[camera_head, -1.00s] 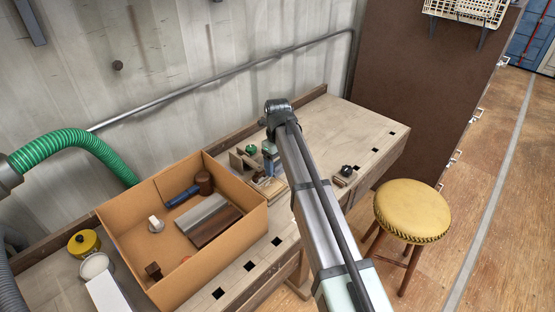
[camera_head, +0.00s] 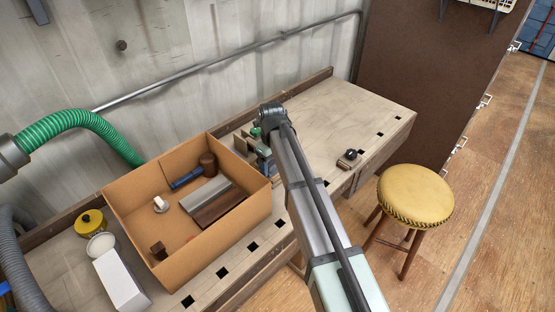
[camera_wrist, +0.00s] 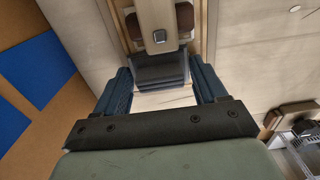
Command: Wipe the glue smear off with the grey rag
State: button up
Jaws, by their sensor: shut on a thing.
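My gripper (camera_wrist: 161,90) shows in the wrist view with its two dark blue fingers apart. Between them is a dark grey, layered-looking thing that I take for the folded grey rag (camera_wrist: 160,72); the fingers are shut on it. In the head view my gripper (camera_head: 265,162) is low over the workbench, just right of the cardboard box, and my arm partly hides it. I cannot make out the glue smear in either view; a pale surface shows below the rag in the wrist view.
A wooden piece with brown ends (camera_wrist: 157,22) is close beyond the rag. A small dark-topped block (camera_head: 348,158) stands on the workbench (camera_head: 335,112), whose right part is mostly clear. A stool (camera_head: 416,195) stands at right.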

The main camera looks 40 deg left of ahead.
jog(key=s, duration=0.2)
jog(key=shift+s, duration=0.3)
jog(key=shift+w, duration=3.7)
notch_tip(320, 180, up, 8)
jog(key=shift+s, duration=0.1)
